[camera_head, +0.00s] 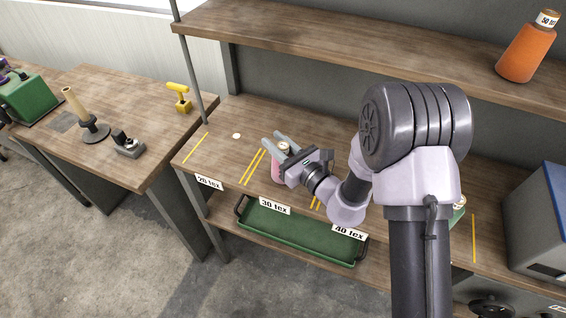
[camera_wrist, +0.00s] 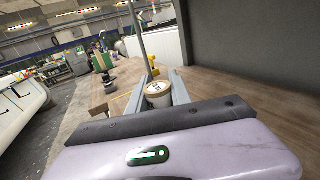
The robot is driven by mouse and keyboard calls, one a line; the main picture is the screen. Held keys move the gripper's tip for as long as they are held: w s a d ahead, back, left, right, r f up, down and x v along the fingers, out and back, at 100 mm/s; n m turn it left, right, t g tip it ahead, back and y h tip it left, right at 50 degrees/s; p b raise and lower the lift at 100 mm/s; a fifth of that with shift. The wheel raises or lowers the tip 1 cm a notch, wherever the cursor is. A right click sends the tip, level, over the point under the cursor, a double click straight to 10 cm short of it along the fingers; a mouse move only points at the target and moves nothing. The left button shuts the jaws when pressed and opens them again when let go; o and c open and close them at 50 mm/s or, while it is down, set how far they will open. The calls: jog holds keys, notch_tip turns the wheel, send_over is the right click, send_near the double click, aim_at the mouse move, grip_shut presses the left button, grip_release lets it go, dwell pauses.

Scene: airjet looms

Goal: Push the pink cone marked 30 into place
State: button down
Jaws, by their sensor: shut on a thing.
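The pink cone (camera_head: 276,170) stands upright on the wooden shelf board (camera_head: 222,150), behind the "30 tex" label (camera_head: 275,206) and just right of a pair of yellow lines (camera_head: 253,167). My gripper (camera_head: 279,141) reaches in from the right and is shut on the cone, with a grey finger on each side of it. In the wrist view the cone's pale round top (camera_wrist: 158,91) shows between my fingertips (camera_wrist: 160,85). The hand hides part of the cone in the body camera view, and I cannot read its number.
An orange cone (camera_head: 526,52) stands on the upper shelf. A green tray (camera_head: 290,240) lies below the board. A grey cabinet (camera_head: 540,225) stands at right, a side table (camera_head: 130,90) at left.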

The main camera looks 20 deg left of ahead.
notch_tip(320, 180, up, 4)
jog(key=shift+r+p, duration=0.15)
jog(key=shift+p, duration=1)
jog(key=s+d+p, duration=0.3)
jog(key=s+p, duration=0.1)
jog(key=s, duration=0.3)
jog(key=s+d+p, duration=0.3)
jog(key=s+p, duration=0.1)
jog(key=s, duration=0.3)
jog(key=shift+s+d+r, duration=0.3)
jog(key=shift+r, duration=0.05)
jog(key=c, duration=1.9)
grip_release()
grip_shut()
